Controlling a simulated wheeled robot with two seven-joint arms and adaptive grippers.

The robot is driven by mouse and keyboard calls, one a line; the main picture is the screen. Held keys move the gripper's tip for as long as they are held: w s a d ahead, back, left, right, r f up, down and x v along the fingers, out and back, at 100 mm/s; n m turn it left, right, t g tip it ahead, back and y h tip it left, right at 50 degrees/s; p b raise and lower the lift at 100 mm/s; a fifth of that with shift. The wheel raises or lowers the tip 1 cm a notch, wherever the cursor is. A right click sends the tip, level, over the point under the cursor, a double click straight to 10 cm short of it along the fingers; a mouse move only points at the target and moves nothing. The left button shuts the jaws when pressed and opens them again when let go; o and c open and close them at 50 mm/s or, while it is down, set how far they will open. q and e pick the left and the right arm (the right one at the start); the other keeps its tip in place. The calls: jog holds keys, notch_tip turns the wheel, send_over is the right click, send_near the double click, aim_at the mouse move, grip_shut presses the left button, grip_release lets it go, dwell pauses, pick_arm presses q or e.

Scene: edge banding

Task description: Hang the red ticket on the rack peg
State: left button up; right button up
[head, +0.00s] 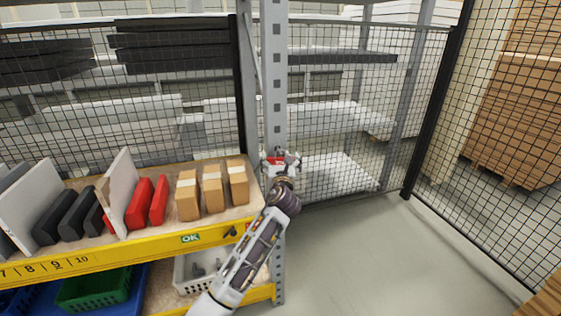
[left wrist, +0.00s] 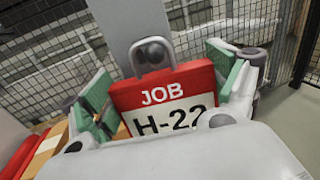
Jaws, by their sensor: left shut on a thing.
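The red ticket (left wrist: 160,90) is marked "JOB H-22" and has a grey loop (left wrist: 152,53) at its top. My left gripper (left wrist: 166,100) is shut on it, with green-padded fingers at its left and right sides. In the head view the ticket (head: 275,160) is a small red patch at my left gripper (head: 283,164), in front of the grey upright rack post (head: 273,80). The loop overlaps the post in the wrist view. I cannot make out the peg or tell whether the loop touches it. My right gripper is not in view.
A yellow-edged shelf (head: 130,248) to the left holds cardboard boxes (head: 212,194), red pieces (head: 140,203) and dark and white panels. Green and white bins sit below. Wire mesh (head: 480,150) stands behind and to the right. The floor (head: 370,260) at right is clear.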

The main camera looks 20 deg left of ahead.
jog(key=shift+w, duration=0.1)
pick_arm(q)
jog(key=o, duration=0.5)
jog(key=shift+o, duration=0.2)
jog(key=shift+v, duration=0.8)
jog(key=v, duration=1)
jog(key=shift+s, duration=0.2)
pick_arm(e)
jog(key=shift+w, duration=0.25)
pick_arm(q)
jog(key=shift+d, duration=0.1)
